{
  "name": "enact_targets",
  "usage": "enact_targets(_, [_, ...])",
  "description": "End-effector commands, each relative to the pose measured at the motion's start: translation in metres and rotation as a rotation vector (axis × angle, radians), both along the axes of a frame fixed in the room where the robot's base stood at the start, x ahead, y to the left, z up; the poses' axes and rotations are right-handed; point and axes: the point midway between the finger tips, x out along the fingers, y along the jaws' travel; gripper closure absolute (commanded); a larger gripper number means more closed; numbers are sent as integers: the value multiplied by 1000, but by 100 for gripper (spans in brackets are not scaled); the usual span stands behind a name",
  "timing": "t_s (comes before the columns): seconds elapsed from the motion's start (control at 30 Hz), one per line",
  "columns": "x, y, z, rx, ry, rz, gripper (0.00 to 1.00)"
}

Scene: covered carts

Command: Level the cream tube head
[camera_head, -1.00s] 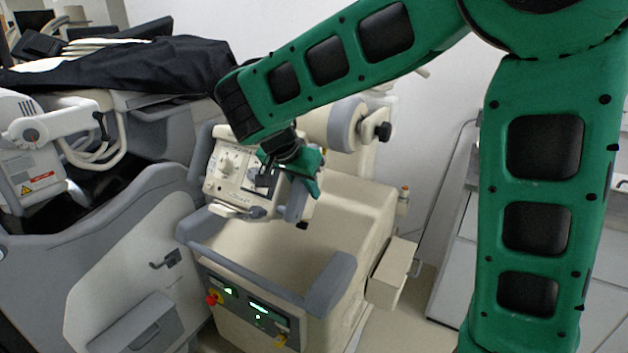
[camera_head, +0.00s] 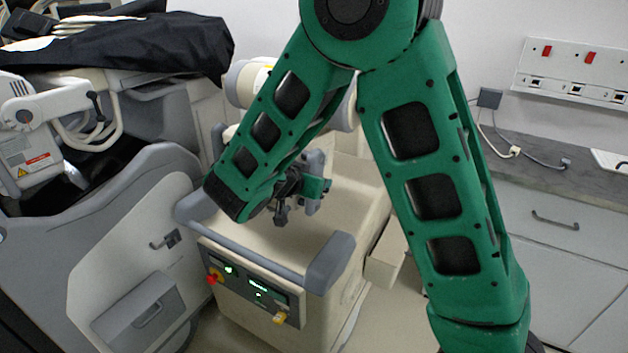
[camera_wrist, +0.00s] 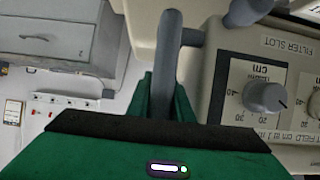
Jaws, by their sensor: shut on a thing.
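The cream tube head is mostly hidden behind my arm in the head view. A grey handle bar (camera_wrist: 167,58) stands off the head's side. My gripper (camera_wrist: 163,98) is shut on this handle bar, which runs between the green fingers. In the head view my gripper (camera_head: 313,187) is partly hidden by my forearm, above the cream cart. The head's tilt cannot be judged there.
The cream cart (camera_head: 325,222) has a grey push rail (camera_head: 332,264) and a lit control panel at its front. A grey machine (camera_head: 150,175) stands close at the left, near a black-covered cart (camera_head: 190,42).

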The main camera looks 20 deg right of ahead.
Motion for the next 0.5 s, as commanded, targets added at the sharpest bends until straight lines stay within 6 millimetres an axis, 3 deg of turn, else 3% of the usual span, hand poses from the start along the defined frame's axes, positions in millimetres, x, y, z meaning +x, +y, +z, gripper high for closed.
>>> enact_targets(0.5, [13,-12,-16,-76,-64,4,100])
